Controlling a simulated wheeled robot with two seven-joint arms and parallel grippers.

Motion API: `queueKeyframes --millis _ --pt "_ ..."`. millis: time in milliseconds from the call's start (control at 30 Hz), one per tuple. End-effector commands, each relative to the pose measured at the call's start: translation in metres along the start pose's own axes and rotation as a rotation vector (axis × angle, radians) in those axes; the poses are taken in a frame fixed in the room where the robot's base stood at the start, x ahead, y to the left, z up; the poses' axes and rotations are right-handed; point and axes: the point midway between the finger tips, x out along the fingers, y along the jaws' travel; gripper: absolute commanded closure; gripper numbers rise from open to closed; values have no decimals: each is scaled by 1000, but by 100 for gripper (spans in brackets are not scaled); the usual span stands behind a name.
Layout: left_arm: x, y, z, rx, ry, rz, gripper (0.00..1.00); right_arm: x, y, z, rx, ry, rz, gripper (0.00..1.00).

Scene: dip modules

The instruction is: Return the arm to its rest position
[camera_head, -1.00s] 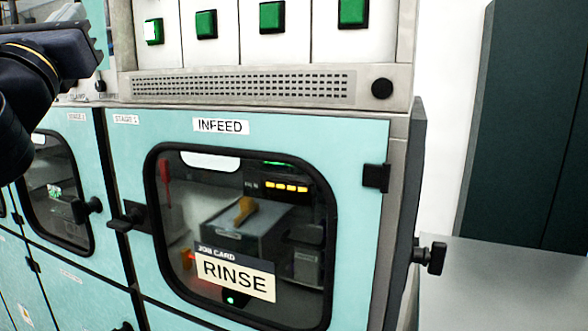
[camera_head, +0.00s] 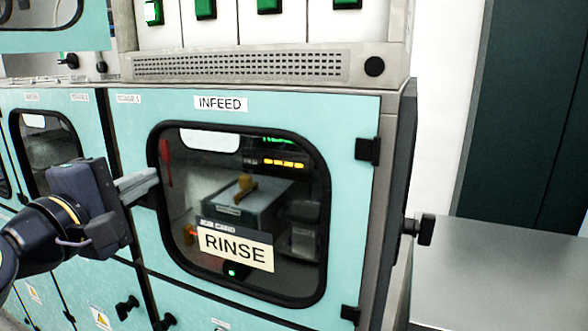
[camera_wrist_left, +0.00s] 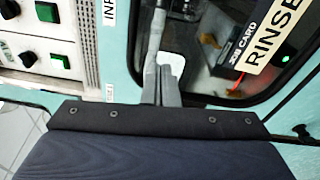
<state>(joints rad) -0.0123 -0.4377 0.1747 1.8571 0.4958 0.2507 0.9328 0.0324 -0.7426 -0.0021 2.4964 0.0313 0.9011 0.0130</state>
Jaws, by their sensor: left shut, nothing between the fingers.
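My left gripper (camera_head: 140,184) comes in from the left in the head view, in front of the left edge of the INFEED door (camera_head: 365,215). Its fingers are shut with nothing between them and point right, towards the window frame. Whether they touch the door cannot be told. The door's handle is hidden behind the gripper. In the left wrist view the shut fingers (camera_wrist_left: 160,80) reach up towards the door window. My right gripper is not in view.
The INFEED window shows a grey box with an orange handle (camera_head: 246,184) and a RINSE card (camera_head: 235,247). Green buttons (camera_head: 270,6) sit above. A side handle (camera_head: 418,229) sticks out at the right, near a grey surface (camera_head: 500,265). A dark cabinet (camera_head: 520,120) stands behind.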

Motion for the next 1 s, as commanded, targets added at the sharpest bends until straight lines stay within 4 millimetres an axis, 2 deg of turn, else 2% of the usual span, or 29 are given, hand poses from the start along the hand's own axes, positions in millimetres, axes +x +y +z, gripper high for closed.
queueKeyframes --millis 33,100,167,200,300,400,500,600,700,1000 --pt "-10 -36 0 116 -12 -94 100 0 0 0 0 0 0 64" --pt "-25 -88 1 288 -52 -232 100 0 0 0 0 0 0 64" --pt "-42 -132 2 423 -102 -346 100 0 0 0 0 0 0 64" --pt "-54 -160 2 507 -142 -418 100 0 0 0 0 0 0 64" --pt "-90 -225 5 693 -263 -584 100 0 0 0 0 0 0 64" --pt "-124 -278 10 832 -397 -712 100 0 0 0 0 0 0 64" --pt "-153 -314 14 926 -512 -798 100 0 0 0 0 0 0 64" --pt "-171 -335 17 979 -590 -845 100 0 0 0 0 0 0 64" --pt "-179 -343 19 1002 -626 -864 100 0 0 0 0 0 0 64" --pt "-179 -344 19 1004 -630 -865 100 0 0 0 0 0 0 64"
